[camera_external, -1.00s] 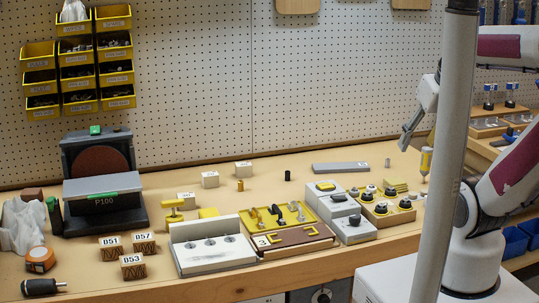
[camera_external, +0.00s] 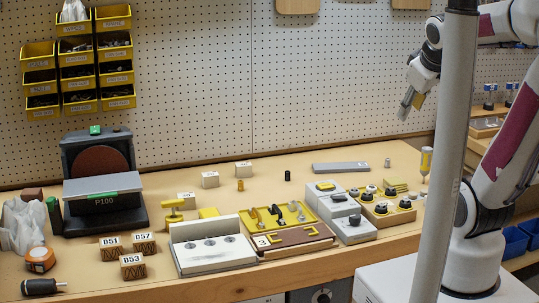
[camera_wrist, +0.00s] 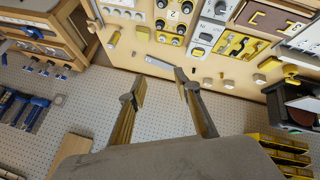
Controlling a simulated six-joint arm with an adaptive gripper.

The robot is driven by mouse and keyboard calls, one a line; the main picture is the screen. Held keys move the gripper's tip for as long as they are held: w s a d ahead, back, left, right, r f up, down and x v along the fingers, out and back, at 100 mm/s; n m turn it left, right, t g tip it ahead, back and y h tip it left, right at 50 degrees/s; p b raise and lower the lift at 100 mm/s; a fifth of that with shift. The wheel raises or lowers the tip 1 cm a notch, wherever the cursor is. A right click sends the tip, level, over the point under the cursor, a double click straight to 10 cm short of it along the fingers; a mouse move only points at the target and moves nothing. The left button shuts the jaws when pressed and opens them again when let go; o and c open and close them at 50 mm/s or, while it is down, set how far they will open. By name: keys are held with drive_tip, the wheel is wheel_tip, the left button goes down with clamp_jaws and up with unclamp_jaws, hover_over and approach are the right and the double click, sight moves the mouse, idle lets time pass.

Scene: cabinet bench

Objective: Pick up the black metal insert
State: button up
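The black metal insert (camera_external: 287,175) is a small dark upright cylinder on the bench, left of a flat grey bar (camera_external: 340,167) in the external view. My gripper (camera_external: 406,106) is raised in front of the pegboard at the right, well above the bench and far from the insert. In the wrist view my gripper (camera_wrist: 160,78) has its two fingers spread apart with nothing between them.
A brass insert (camera_external: 240,185) and a steel-coloured insert (camera_external: 387,162) stand on the bench. White blocks (camera_external: 210,180), a yellow tray (camera_external: 278,217), a knob box (camera_external: 382,209) and a sander (camera_external: 101,180) surround the work area. The bench around the black insert is clear.

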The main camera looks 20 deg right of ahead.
drive_tip(key=w+d+r+n+t, duration=0.2)
drive_tip(key=w+n, duration=0.3)
drive_tip(key=w, duration=0.6)
drive_tip(key=w+d+r+n+t, duration=0.2)
drive_tip(key=w+n, duration=0.3)
drive_tip(key=w, duration=0.5)
drive_tip(key=w+a+f+n+t+y, duration=0.2)
drive_tip(key=w+f+n, duration=0.1)
drive_tip(key=w+n, duration=1)
drive_tip(key=w+a+f+n+g+y, duration=0.1)
drive_tip(key=w+a+f+n+y, duration=0.15)
drive_tip(key=w+f+n, duration=0.35)
drive_tip(key=w+a+f+n+g+y, duration=0.1)
drive_tip(key=w+a+f+n+y, duration=0.2)
drive_tip(key=f, duration=0.5)
drive_tip(key=s+a+f+n+g+y, duration=0.1)
drive_tip(key=s+f+n+y, duration=0.1)
drive_tip(key=f+n, duration=0.2)
drive_tip(key=s+a+f+n+g+y, duration=0.1)
drive_tip(key=f+n+g+y, duration=0.1)
drive_tip(key=f+n, duration=0.2)
drive_tip(key=s+a+f+n+g+y, duration=0.2)
drive_tip(key=f+n, duration=0.2)
drive_tip(key=f, duration=0.4)
drive_tip(key=shift+s+f, duration=0.35)
drive_tip(key=shift+f, duration=0.05)
drive_tip(key=shift+s+a+f, duration=0.1)
drive_tip(key=shift+s+f, duration=0.05)
drive_tip(key=shift+f, duration=0.05)
drive_tip(key=shift+a, duration=0.1)
